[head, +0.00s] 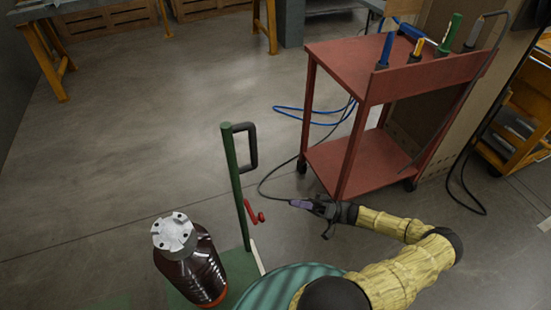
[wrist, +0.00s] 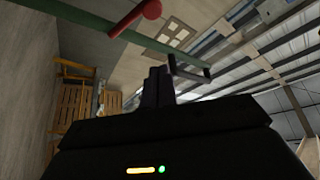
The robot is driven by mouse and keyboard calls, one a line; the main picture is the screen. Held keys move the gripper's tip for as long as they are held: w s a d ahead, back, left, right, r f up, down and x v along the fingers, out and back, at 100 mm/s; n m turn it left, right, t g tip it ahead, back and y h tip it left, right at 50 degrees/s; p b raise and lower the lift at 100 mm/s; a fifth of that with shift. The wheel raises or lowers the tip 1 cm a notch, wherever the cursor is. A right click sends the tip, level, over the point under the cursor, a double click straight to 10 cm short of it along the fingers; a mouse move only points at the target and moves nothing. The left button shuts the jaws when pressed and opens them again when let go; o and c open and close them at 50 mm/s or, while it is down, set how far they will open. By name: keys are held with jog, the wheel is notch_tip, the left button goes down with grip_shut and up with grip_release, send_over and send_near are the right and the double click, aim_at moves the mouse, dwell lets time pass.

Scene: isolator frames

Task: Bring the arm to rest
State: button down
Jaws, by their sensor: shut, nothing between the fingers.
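My arm, in a yellow sleeve, reaches from the bottom of the head view and bends back to the left. My gripper (head: 295,204) is at its end, to the right of a green post's red crank and in front of the red cart. In the wrist view my gripper's dark fingers (wrist: 158,86) stand together in the middle, with nothing between them.
The green post (head: 234,185) has a black handle (head: 252,147) and a red crank (head: 256,214). A dark brown bottle-like vessel (head: 193,262) stands left of it. The red cart (head: 348,162) carries several tools. Open floor (head: 150,120) lies behind the post.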

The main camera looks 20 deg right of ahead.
jog(key=s+a+r+g+h, duration=0.2)
jog(key=s+a+g+h, duration=0.3)
jog(key=a+g+h, duration=0.65)
notch_tip(320, 180, up, 50)
jog(key=s+a+m+t+h+p, duration=0.1)
jog(key=h+p, duration=0.8)
jog(key=p, duration=2.2)
jog(key=m+t, duration=0.2)
jog(key=t, duration=0.2)
jog(key=shift+s+a+r+m, duration=0.15)
jog(key=shift+a+r+m, duration=0.1)
jog(key=shift+a+m, duration=0.15)
jog(key=shift+t, duration=0.25)
